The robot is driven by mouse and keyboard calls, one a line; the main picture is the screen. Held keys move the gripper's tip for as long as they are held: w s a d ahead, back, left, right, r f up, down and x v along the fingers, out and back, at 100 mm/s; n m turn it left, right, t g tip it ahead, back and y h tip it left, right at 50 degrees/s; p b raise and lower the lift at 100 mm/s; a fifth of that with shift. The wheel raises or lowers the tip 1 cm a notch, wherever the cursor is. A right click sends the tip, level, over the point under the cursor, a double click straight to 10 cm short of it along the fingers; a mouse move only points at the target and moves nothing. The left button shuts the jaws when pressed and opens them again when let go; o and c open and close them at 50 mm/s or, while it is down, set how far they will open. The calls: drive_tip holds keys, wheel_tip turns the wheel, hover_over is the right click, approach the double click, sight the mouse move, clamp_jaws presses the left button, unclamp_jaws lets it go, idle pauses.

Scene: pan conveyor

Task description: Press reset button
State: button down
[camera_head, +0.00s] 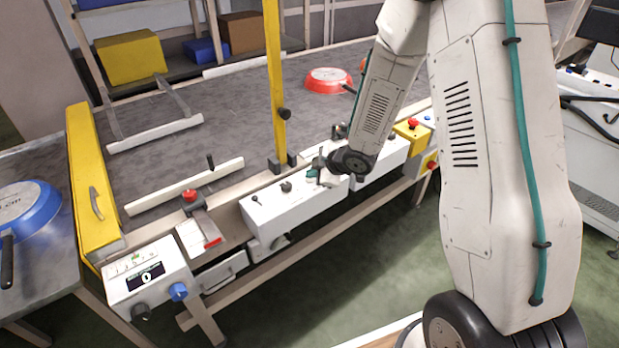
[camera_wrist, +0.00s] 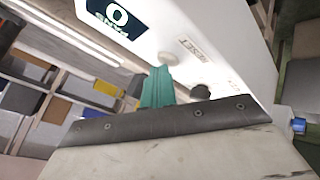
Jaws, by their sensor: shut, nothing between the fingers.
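The white counter box (camera_head: 170,257) stands at the front left in the head view, with a dark display (camera_head: 146,275) reading 0. In the wrist view the box (camera_wrist: 238,45) fills the upper right; its display (camera_wrist: 117,15) reads 0 PANS. A RESET label (camera_wrist: 194,50) is printed beside a small pale round button (camera_wrist: 165,57). My gripper (camera_head: 312,173) has teal fingers, shut and empty. In the head view it is well right of the counter box, over a middle control box. In the wrist view the fingertips (camera_wrist: 159,74) overlap the button's lower edge, without showing contact.
The counter box has a blue knob (camera_head: 178,291) and a black knob (camera_head: 141,312). The middle control box (camera_head: 290,208) lies below my gripper. A yellow post (camera_head: 275,90) rises behind it. A red pan (camera_head: 328,81) is on the conveyor; a blue pan (camera_head: 28,210) is far left.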

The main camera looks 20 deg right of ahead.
sight(313, 180)
drive_tip(key=shift+r, duration=0.85)
drive_tip(key=shift+r, duration=0.1)
drive_tip(key=shift+r, duration=2.45)
